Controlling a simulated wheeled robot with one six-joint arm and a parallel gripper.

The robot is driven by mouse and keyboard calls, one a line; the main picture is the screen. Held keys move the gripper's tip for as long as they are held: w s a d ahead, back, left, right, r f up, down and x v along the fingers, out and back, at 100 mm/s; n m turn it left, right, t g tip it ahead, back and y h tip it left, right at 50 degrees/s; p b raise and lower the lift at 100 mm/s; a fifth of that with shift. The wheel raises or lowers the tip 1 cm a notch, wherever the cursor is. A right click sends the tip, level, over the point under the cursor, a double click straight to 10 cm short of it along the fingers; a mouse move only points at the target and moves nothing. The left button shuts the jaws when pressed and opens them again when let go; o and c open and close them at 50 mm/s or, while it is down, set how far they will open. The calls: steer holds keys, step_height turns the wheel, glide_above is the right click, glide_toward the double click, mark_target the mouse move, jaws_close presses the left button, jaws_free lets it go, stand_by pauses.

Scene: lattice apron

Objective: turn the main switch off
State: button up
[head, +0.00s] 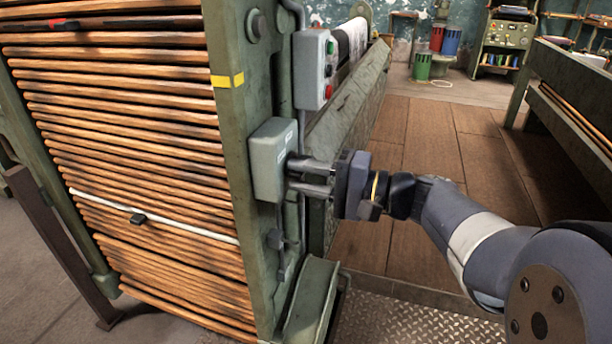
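A grey switch box (272,160) with a pale label on its side is mounted on the green machine post. My gripper (292,174) is at the right-hand face of this box. Its two fingers point left, one above the other, with a narrow gap between them. The fingertips are at or very close to the box face. No switch handle is clearly visible, and the fingers hide that part of the face. I cannot tell whether anything is held between them.
A grey button box (314,68) with green and red buttons sits above on the same post. The green post (228,110) has a yellow band. Wooden slats (140,150) fill the left. A brown floor (415,140) lies open behind my gripper. A green bench (570,95) stands right.

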steer(key=shift+o, duration=0.3)
steer(key=shift+d, duration=0.1)
steer(key=p+v, duration=0.2)
steer(key=v, duration=0.8)
steer(key=shift+d, duration=0.3)
steer(key=shift+s+a, duration=0.1)
steer(key=shift+a, duration=0.05)
steer(key=b+x, duration=0.2)
steer(key=x, duration=0.8)
steer(key=shift+a, duration=0.25)
steer(key=shift+d, duration=0.1)
